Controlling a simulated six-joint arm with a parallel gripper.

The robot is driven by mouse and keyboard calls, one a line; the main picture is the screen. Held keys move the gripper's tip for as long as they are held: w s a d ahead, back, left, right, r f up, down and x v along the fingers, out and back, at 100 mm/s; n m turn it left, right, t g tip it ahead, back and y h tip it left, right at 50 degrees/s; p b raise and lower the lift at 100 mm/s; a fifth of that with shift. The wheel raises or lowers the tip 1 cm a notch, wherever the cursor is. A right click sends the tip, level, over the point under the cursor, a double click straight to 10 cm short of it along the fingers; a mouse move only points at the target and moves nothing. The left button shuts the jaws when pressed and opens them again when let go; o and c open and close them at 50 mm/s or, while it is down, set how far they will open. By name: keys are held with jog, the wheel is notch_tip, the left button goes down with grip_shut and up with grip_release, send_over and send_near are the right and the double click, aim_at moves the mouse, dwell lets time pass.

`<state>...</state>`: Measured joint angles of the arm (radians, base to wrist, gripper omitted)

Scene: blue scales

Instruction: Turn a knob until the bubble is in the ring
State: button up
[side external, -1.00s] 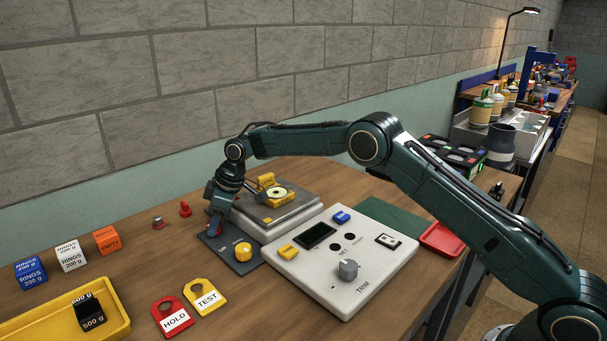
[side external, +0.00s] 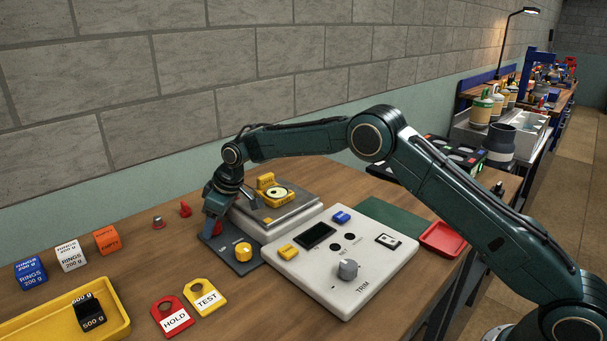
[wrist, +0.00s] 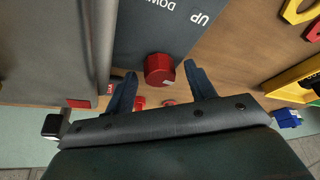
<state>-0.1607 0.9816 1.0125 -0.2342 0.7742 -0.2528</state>
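The red knob (wrist: 159,69) stands on the dark panel marked UP and DOWN (wrist: 150,30) in the wrist view. My gripper (wrist: 162,84) is open, with one finger on each side of the knob and a visible gap on both sides. In the side view my gripper (side external: 212,228) points down over the rear of the same panel and mostly hides the red knob. A yellow knob (side external: 243,253) sits nearer the front of the panel. A yellow level with a round pale green vial (side external: 277,192) rests on the scale's plate (side external: 290,212). The bubble's place in the ring is too small to tell.
A white TRIM box (side external: 340,277) with a grey knob stands right of the panel. HOLD (side external: 172,319) and TEST (side external: 204,299) tags, a yellow tray (side external: 40,325) and several small boxes lie left. Two small red-topped objects stand behind the gripper.

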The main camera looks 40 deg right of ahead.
jog(key=shift+r, duration=0.1)
jog(key=v, duration=1.3)
jog(key=shift+r, duration=0.3)
jog(key=shift+s+d, duration=0.1)
jog(key=s+d+r+m, duration=0.1)
jog(key=s+d+r, duration=0.25)
jog(key=s, duration=0.35)
jog(key=s+d+r+m+t+h, duration=0.1)
jog(key=s+d+r, duration=0.1)
jog(key=s+r, duration=0.4)
jog(key=s+d+r+m, duration=0.2)
jog(key=s+r, duration=0.1)
jog(key=s, duration=0.6)
jog(key=s+d+f+m, duration=0.1)
jog(key=s+d+f, duration=0.1)
jog(key=s, duration=0.9)
jog(key=s+d+f+m+h, duration=0.1)
jog(key=s+d+f+m, duration=0.1)
jog(key=s, duration=0.9)
notch_tip(320, 180, down, 2)
jog(key=shift+s+d+f+t+h, duration=0.1)
jog(key=shift+s+d+t+h, duration=0.25)
jog(key=shift+d, duration=0.2)
